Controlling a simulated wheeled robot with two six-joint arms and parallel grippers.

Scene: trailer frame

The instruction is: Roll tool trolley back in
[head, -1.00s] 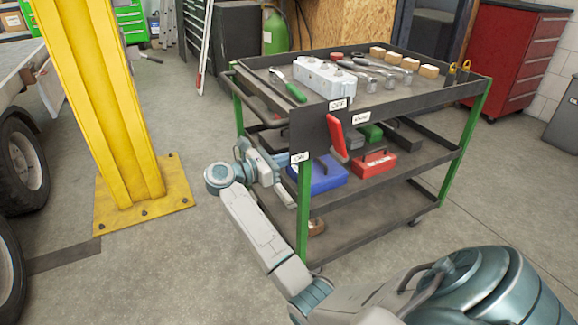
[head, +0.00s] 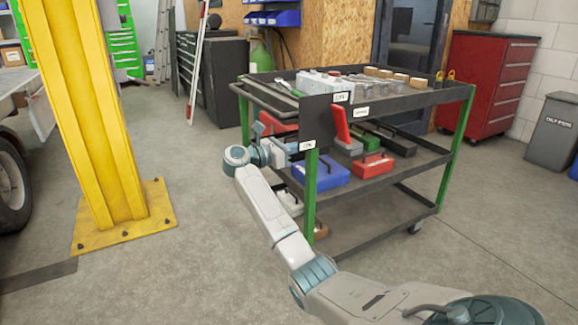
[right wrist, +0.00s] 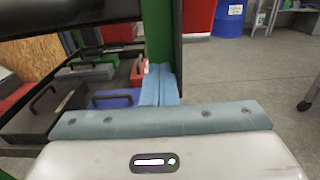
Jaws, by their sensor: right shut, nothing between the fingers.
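The tool trolley (head: 410,103) has dark shelves on green posts and stands right of centre in the head view. My right gripper (head: 305,148) is at the near left corner post, beside the plate, at about middle-shelf height. In the right wrist view its fingers (right wrist: 160,84) are together and empty, close to the green post (right wrist: 158,35). I cannot tell whether they touch it. My left gripper is not in view.
A yellow column (head: 85,110) on a bolted base plate stands left of the trolley. Toolboxes, including a blue one (head: 322,173), lie on the middle shelf. A red cabinet (head: 487,85) and grey bin (head: 553,130) stand behind right. The floor between column and trolley is clear.

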